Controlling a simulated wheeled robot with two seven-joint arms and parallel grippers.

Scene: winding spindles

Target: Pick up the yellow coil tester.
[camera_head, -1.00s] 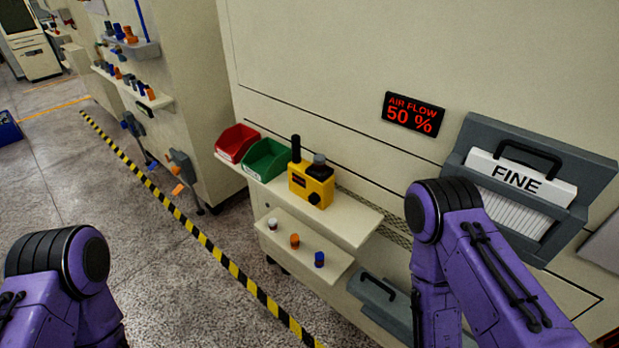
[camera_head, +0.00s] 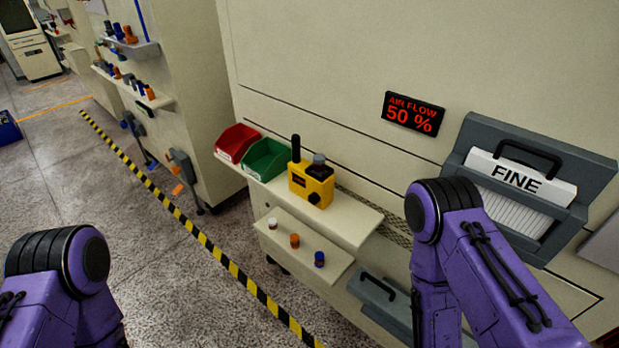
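The yellow coil tester (camera_head: 311,184) stands upright on the upper cream shelf (camera_head: 350,222) of the machine, in the middle of the head view. It has a black upright post, a dark grey knob on top and a black knob on its front face. Nothing holds it. My purple arms show at the lower left and lower right. Both of my grippers are out of the picture, so their state and place are hidden.
A green bin (camera_head: 264,158) and a red bin (camera_head: 237,142) stand left of the tester. Three small spools, one orange (camera_head: 295,241), sit on the lower shelf (camera_head: 330,268). A grey drawer with a handle (camera_head: 380,297) is below. Striped floor tape (camera_head: 210,247) runs alongside.

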